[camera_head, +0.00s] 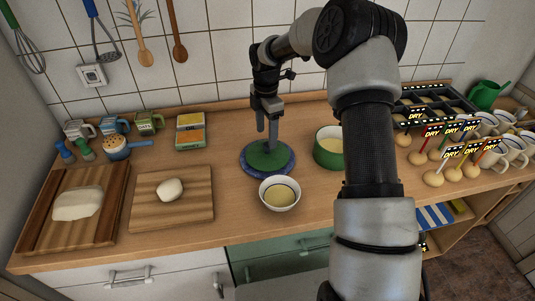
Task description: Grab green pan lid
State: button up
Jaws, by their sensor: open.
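The green pan lid (265,161) lies on a blue round piece (249,169) on the wooden counter, near the middle of the view. My gripper (267,138) points down over the lid from above, with its fingertips at or just above the lid's centre. The jaws are open. The lid's knob cannot be made out, and the fingers cover part of the lid. A green pan (328,150) stands to the right of the lid, partly hidden by my arm.
A white bowl (279,194) stands just in front of the lid. Cutting boards (145,215) with dough lie to the left. Green and yellow boxes (190,138) stand behind left. Bare counter lies between board and bowl.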

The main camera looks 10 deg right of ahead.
aim_at(268, 150)
jog(key=f, duration=0.4)
jog(key=shift+s+d+f+p, duration=0.1)
jog(key=shift+s+d+p, duration=0.05)
jog(key=shift+s+p, duration=0.2)
jog(key=shift+w+f, duration=0.1)
jog(key=shift+f, duration=0.5)
grip_shut()
